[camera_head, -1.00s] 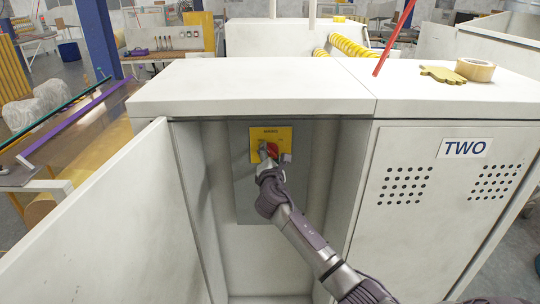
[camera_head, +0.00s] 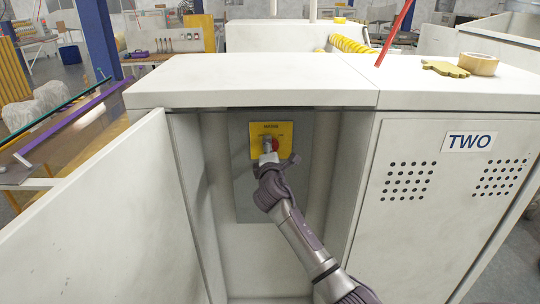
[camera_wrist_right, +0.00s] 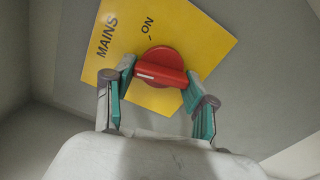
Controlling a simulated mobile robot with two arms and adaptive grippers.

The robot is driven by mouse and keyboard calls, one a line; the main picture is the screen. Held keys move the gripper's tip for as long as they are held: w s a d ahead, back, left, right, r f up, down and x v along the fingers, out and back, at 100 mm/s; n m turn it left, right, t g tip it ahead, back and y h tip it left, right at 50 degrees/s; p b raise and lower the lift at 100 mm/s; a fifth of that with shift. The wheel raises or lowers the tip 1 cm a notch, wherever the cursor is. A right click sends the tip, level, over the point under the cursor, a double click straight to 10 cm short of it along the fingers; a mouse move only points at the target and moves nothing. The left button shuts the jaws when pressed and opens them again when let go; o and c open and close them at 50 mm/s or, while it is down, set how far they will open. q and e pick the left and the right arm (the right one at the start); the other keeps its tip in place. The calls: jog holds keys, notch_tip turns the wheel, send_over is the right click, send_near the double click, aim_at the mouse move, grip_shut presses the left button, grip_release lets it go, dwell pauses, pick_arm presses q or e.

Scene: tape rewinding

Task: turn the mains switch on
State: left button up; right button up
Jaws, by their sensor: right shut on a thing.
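The mains switch is a red rotary knob (camera_wrist_right: 161,66) on a yellow plate (camera_wrist_right: 185,35) marked MAINS and ON. In the right wrist view its bar lies nearly level, with the white mark at its left end, while ON is above the knob. The plate also shows in the head view (camera_head: 284,129), inside the open cabinet. My right gripper (camera_wrist_right: 161,80) has one finger at each end of the bar and is shut on the knob. In the head view the right gripper (camera_head: 268,158) partly covers the knob. My left gripper is not in view.
The cabinet door (camera_head: 110,225) stands open at the left. A closed door marked TWO (camera_head: 440,210) is on the right. A tape roll (camera_head: 478,64) and a yellow glove (camera_head: 446,69) lie on the cabinet top. The cabinet's side walls are close around my right arm.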

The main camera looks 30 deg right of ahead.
jog(key=m+b, duration=0.3)
jog(key=m, duration=0.2)
jog(key=shift+f+m, duration=0.1)
jog(key=shift+m, duration=0.2)
jog(key=m+b, duration=0.2)
jog(key=m, duration=0.2)
jog(key=shift+m, duration=0.4)
jog(key=shift+r+m, duration=0.2)
jog(key=shift+m, duration=0.1)
jog(key=o, duration=1.2)
jog(key=shift+c, duration=0.2)
jog(key=shift+s, duration=0.1)
jog(key=v, duration=1.2)
